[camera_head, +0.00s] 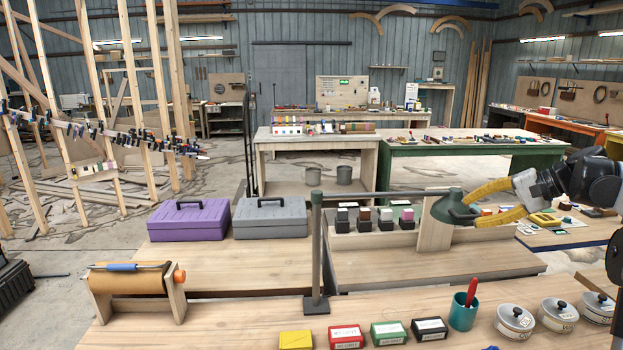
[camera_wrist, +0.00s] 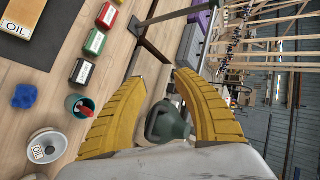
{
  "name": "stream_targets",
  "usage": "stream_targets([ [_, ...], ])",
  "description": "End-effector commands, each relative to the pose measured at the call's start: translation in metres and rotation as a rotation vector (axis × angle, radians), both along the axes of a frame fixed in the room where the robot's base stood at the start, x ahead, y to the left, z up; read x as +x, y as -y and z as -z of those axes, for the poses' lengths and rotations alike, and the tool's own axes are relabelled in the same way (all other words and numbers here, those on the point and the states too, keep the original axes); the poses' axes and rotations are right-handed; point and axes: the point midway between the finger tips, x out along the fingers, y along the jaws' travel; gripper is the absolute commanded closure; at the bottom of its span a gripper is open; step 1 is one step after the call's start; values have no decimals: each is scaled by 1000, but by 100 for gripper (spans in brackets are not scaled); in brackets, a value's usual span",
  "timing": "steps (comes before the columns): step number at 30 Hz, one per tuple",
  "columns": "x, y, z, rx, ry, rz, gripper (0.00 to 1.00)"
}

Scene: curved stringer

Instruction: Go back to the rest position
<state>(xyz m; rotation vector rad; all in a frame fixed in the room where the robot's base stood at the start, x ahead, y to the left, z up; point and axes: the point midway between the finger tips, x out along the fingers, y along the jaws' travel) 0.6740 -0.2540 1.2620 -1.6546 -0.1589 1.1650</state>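My gripper (camera_head: 472,210) has two curved yellow fingers and reaches in from the right in the head view. Its fingertips are beside a green lamp head (camera_head: 440,207) on a post-and-arm stand (camera_head: 317,240). In the wrist view my gripper (camera_wrist: 160,76) has a clear gap between its fingertips, and the green lamp head (camera_wrist: 170,124) shows between the fingers. I see no firm grip on it; whether a finger touches it I cannot tell.
A teal cup (camera_head: 463,316) with a red-handled item, round tins (camera_head: 515,322) and small boxes (camera_head: 390,333) stand on the front bench. Purple (camera_head: 188,220) and grey (camera_head: 273,218) toolboxes are behind. Open air lies above the benches.

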Motion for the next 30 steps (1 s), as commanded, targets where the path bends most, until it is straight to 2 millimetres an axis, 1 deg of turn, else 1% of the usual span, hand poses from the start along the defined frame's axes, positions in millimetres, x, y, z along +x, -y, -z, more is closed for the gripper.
stream_targets([
  [1, -10, -34, -1, -54, -12, -21, 64],
  [2, -17, -50, 0, -90, -18, -30, 64],
  [3, -27, -70, 1, -139, -24, -43, 64],
  [5, -45, -100, 5, -211, -30, -64, 64],
  [6, -59, -118, 8, -259, -31, -78, 64],
  [8, -81, -144, 15, -333, -29, -102, 64],
  [9, -97, -159, 20, -384, -25, -119, 64],
  [11, -122, -180, 30, -460, -14, -144, 64],
  [12, -139, -193, 37, -510, -4, -162, 64],
  [14, -165, -209, 50, -586, 16, -190, 64],
  [15, -183, -218, 59, -638, 32, -210, 64],
  [17, -209, -230, 75, -713, 59, -240, 64],
  [18, -226, -236, 85, -763, 80, -260, 64],
  [21, -263, -247, 113, -874, 134, -306, 64],
  [24, -289, -252, 136, -962, 185, -345, 64],
  [27, -305, -254, 152, -1020, 222, -370, 64],
  [30, -312, -254, 160, -1050, 243, -383, 64],
])
